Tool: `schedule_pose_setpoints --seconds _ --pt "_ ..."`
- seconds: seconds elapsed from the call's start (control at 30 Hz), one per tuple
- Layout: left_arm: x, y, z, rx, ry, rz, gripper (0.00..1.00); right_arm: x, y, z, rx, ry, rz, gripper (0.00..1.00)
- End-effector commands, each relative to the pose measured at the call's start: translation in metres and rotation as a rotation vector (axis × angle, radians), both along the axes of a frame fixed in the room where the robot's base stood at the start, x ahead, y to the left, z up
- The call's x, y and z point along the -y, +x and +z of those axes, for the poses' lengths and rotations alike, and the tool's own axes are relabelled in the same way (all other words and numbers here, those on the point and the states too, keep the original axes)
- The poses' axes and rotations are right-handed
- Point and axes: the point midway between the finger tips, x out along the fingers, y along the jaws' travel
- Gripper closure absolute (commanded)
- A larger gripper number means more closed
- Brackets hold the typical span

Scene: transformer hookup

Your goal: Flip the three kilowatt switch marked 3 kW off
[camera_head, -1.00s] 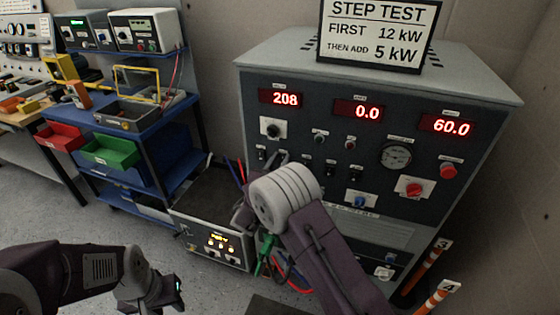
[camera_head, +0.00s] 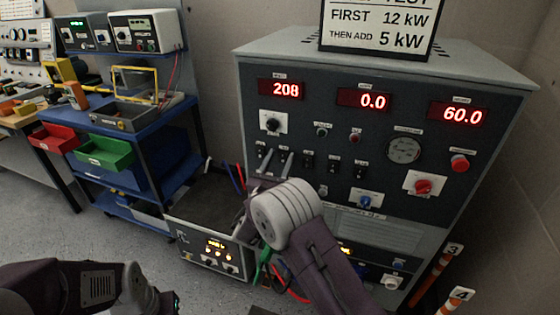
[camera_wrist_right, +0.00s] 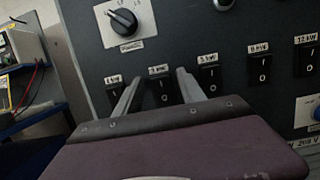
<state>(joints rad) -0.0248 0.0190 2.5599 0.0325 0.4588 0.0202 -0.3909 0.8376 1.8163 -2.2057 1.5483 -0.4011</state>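The 3 kW switch (camera_wrist_right: 162,90) is a small black rocker under a white label in the right wrist view. Its lower part is close to my gripper's fingers, and I cannot tell which way it is tipped. My right gripper (camera_wrist_right: 159,76) is open, with one grey finger on each side of this switch; nothing is held. Whether a finger touches the panel is not clear. In the head view the right gripper (camera_head: 277,156) is in front of the left end of the switch row, partly covering it. My left gripper (camera_head: 174,303) is cut off at the bottom edge.
The 1 kW (camera_wrist_right: 114,98), 5 kW (camera_wrist_right: 209,78), 8 kW (camera_wrist_right: 261,67) and 12 kW (camera_wrist_right: 305,60) switches share the row. A rotary knob (camera_wrist_right: 122,21) is above. A load bank (camera_head: 450,85) carries red displays, and a blue cart (camera_head: 155,130) stands left.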

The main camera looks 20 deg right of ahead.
Motion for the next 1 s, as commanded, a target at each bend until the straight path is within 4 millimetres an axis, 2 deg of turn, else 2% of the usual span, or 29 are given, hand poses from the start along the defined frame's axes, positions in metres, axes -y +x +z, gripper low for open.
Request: schedule_pose_setpoints --seconds 0.33,0.7,0.83,1.0 --pt "0.000 0.000 0.000 0.000 0.000 0.000 0.64 -0.004 -0.005 -0.002 -0.002 0.001 0.002 0.53" --pt "0.000 0.000 0.002 0.000 0.000 0.000 0.64 -0.044 -0.063 -0.021 -0.003 -0.001 0.004 0.53" --pt "0.000 0.000 0.002 0.000 0.000 0.000 0.64 -0.049 -0.072 -0.024 -0.002 0.000 0.001 0.53" --pt "0.000 0.000 0.002 0.000 0.000 0.000 0.64 -0.049 -0.073 -0.024 -0.001 0.001 0.000 0.53"
